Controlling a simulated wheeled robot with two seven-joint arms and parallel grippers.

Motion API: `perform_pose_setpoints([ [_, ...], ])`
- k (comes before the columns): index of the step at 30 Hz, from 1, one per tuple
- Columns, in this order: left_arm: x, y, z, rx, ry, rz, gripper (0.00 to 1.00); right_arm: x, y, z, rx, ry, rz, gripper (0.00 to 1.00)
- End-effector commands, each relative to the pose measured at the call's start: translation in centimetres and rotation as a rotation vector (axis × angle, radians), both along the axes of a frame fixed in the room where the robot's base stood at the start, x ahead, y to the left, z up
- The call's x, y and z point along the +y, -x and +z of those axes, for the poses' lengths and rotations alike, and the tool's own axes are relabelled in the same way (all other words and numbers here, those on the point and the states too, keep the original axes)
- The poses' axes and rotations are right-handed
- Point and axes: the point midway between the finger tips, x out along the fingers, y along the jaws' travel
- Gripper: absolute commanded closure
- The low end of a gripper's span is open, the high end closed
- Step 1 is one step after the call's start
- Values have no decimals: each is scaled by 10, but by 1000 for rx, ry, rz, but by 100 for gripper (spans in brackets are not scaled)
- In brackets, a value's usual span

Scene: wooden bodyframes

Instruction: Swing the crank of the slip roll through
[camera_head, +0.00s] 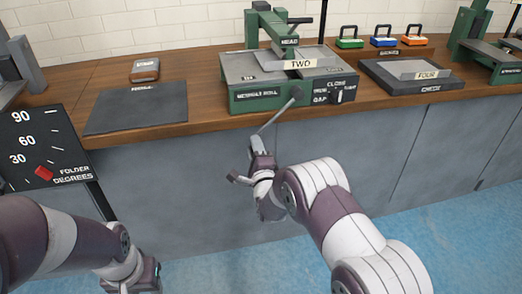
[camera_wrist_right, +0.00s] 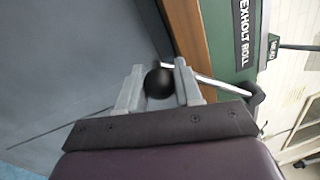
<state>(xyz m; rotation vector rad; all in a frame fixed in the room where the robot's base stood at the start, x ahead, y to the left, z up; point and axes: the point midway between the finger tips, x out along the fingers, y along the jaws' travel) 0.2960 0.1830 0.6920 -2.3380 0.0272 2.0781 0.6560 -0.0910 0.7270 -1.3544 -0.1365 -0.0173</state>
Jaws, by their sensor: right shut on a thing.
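The slip roll (camera_head: 255,93) is a green machine with grey rolls, labelled MEXHOLT ROLL, on the bench's front edge. Its crank (camera_head: 277,115) is a thin metal rod slanting down and left from a hub at the machine's front right. My right gripper (camera_head: 257,146) is at the rod's lower end, in front of the bench. In the right wrist view, the two grey fingers are shut on the round black crank knob (camera_wrist_right: 158,83). The knob is mostly hidden in the head view. My left gripper (camera_head: 140,282) is low at the left; its fingers do not show.
A card reading TWO (camera_head: 301,64) is on the roll. A dark plate (camera_head: 137,108) and a brown block (camera_head: 145,69) lie to its left. A black degree board (camera_head: 40,145) stands at far left. A CHECK plate (camera_head: 412,84) is at right. The bench front (camera_head: 350,145) is flat grey.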

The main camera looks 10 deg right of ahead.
Motion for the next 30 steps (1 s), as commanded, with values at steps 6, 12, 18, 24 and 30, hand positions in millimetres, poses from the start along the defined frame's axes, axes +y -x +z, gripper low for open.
perform_pose_setpoints([
  [6, 0, 0, 3, 0, 0, 0, 59, 9, 1, 8, 5, -54, 4, 100],
  [12, 0, 0, 3, 0, 0, 0, 59, 12, 1, 12, 6, -81, 4, 100],
  [18, 0, 0, 4, 0, 0, 0, 59, 13, 1, 13, 8, -90, 3, 100],
  [24, 0, 0, 4, 0, 0, 0, 59, 13, 1, 14, 5, -90, 3, 100],
  [30, 0, 0, 4, 0, 0, 0, 59, 13, 1, 14, 4, -90, 3, 42],
])
